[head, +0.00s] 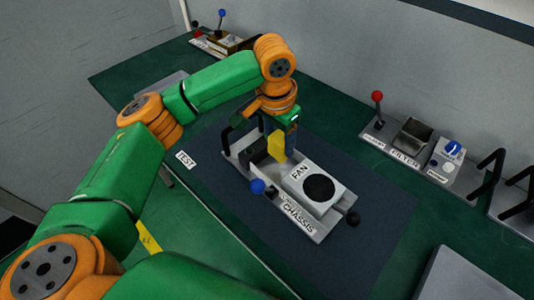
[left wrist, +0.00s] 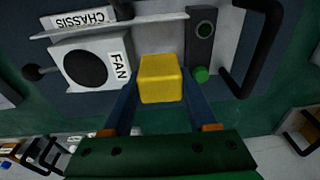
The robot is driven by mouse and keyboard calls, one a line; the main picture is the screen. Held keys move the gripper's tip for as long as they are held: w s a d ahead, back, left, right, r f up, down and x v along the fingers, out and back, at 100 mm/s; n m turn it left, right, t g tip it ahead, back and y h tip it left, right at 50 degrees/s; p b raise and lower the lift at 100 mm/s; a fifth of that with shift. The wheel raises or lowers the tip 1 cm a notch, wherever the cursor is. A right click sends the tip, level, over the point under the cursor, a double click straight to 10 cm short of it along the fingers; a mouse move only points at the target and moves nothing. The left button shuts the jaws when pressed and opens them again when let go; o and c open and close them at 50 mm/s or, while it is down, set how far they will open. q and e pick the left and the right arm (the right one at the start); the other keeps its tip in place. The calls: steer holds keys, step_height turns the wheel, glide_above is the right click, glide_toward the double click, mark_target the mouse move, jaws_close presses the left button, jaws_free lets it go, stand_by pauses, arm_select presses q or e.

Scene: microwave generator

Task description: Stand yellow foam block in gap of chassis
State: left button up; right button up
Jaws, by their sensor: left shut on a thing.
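My left gripper (left wrist: 158,105) is shut on the yellow foam block (left wrist: 162,80), which is gripped between its two fingers. In the head view the yellow block (head: 277,145) hangs below the gripper, over or in the space beside the fan; I cannot tell if it touches the chassis. The grey chassis (head: 307,226) carries a white fan box (head: 300,184) with a black round opening. In the left wrist view the block sits between the fan (left wrist: 82,68) and a dark module with a green button (left wrist: 201,74). My right gripper is not in view.
The chassis lies on a dark mat (head: 365,255) on the green table. A blue knob (head: 257,186) and black handles stick out from it. A panel with a red-knobbed lever (head: 377,96) and a filter bin (head: 412,139) stands at the right. A TEST label (head: 186,160) lies left.

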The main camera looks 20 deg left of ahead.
mark_target(279, 156)
arm_select(q)
step_height(279, 156, down, 6)
steer(key=shift+r+p, duration=0.15)
steer(key=shift+p, duration=0.15)
steer(key=o, duration=1)
steer(key=r, duration=0.4)
steer(key=s+r, duration=0.1)
steer(key=r, duration=0.7)
steer(key=shift+s+a+b, duration=0.15)
steer(key=shift+a+b, duration=0.1)
steer(key=shift+b, duration=0.15)
